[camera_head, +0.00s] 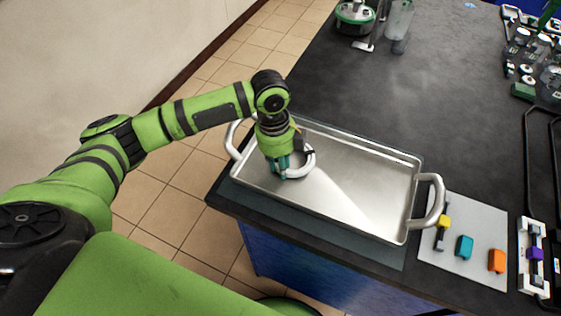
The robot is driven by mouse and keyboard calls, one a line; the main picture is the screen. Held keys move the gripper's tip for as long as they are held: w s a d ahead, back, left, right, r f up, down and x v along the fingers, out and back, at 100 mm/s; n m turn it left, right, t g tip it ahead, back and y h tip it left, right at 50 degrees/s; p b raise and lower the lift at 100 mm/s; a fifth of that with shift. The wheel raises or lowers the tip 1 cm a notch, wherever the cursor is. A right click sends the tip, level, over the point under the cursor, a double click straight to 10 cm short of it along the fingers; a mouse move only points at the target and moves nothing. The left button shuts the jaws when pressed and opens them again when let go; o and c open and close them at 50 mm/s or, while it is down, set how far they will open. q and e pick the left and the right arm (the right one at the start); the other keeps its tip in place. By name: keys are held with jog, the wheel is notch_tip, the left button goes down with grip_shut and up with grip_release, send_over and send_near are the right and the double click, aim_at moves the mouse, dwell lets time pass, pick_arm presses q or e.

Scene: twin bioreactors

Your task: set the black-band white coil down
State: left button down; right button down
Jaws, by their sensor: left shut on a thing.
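The white coil (309,166) is a pale ring at the left end of the metal tray. My left gripper (284,176) points down over that end and is shut on the coil's near left side. The coil is over the tray's floor; I cannot tell whether it touches it. Its black band is not clearly seen, and part of the ring is hidden behind the gripper. My right gripper is not in view.
Right of the tray, a grey mat (460,262) holds a yellow piece (444,222), a teal piece (464,247) and an orange piece (496,260). A white holder with a purple piece (535,254) stands at the far right. Glassware is at the back. The tray's middle is clear.

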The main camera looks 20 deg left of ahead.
pick_arm(q)
jog(key=shift+f, duration=0.1)
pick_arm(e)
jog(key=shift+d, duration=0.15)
pick_arm(q)
jog(key=c, duration=1)
grip_release()
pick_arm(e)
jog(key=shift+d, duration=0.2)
pick_arm(q)
jog(key=r, duration=0.4)
jog(key=a+r+b, duration=0.1)
jog(key=r, duration=0.7)
jog(key=shift+w+a+r+b, duration=0.15)
jog(key=shift+b, duration=0.2)
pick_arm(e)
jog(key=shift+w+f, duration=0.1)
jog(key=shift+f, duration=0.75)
